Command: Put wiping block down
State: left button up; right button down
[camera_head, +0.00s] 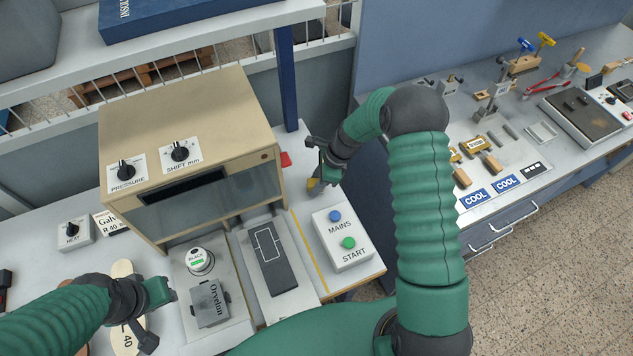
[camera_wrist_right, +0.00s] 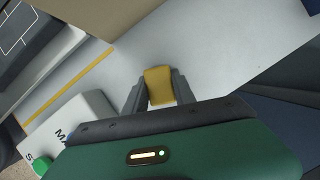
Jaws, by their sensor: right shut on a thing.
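The wiping block (camera_wrist_right: 159,85) is a small yellow block between the two dark fingers of my right gripper (camera_wrist_right: 158,95) in the right wrist view. In the head view my right gripper (camera_head: 318,178) is low over the white bench, just right of the beige machine, and a bit of yellow shows at its tips. The wrist hides most of the block there. I cannot tell whether the block touches the bench. My left gripper (camera_head: 153,314) is at the lower left, its fingers apart with nothing seen between them.
The beige machine (camera_head: 190,150) stands left of the block. The MAINS/START box (camera_head: 342,238) is just in front of it, and a yellow line (camera_head: 308,250) runs on the bench beside that box. A second bench (camera_head: 540,145) with tools is at the right.

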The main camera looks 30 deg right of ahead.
jog(key=shift+w+a+f, duration=0.1)
jog(key=shift+w+a, duration=0.05)
jog(key=shift+s+a, duration=0.15)
jog(key=shift+s, duration=0.15)
jog(key=c, duration=1.4)
grip_release()
jog(key=shift+d, duration=0.2)
jog(key=o, duration=0.4)
jog(key=shift+d+f, duration=0.15)
jog(key=shift+d, duration=0.05)
jog(key=shift+c, duration=0.2)
jog(key=shift+a, duration=0.1)
jog(key=shift+a, duration=0.15)
